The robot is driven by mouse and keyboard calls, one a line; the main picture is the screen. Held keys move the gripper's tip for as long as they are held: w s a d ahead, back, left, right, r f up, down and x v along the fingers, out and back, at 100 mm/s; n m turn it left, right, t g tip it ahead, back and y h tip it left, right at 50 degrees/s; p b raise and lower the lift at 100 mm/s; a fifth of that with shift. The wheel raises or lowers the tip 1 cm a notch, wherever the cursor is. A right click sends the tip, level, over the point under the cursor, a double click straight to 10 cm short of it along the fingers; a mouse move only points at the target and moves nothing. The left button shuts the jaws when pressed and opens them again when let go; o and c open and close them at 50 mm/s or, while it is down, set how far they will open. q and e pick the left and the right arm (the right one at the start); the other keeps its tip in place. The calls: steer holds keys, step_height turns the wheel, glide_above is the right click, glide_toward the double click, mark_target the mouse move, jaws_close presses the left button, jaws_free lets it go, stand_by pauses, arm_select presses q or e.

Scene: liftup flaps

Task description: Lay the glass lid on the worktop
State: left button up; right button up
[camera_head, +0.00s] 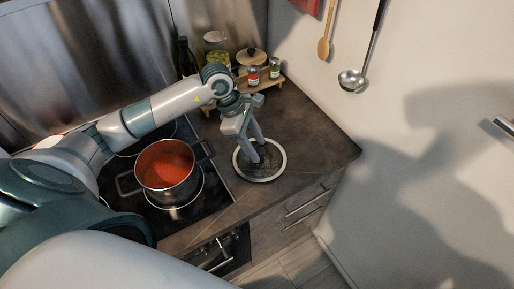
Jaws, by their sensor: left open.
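The glass lid (281,167) is round with a pale metal rim. It appears to lie flat on the dark worktop (310,135), to the right of the hob. My left gripper (255,158) points down over the middle of the lid, with its two fingers apart. The fingers hide part of the lid, and I cannot make out its knob. I cannot tell whether a finger touches the lid. My right gripper is not in the picture.
An uncovered steel pot (140,190) of red sauce stands on the black hob (208,212), left of the lid. A wooden rack (270,82) with spice jars stands at the back. A ladle (352,80) hangs on the right wall. The worktop right of the lid is clear.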

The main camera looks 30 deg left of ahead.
arm_select(q)
steer(key=b+v, duration=0.4)
steer(key=v, duration=0.6)
steer(key=shift+r, duration=0.35)
steer(key=shift+a+r, duration=0.1)
steer(key=shift+a, duration=0.05)
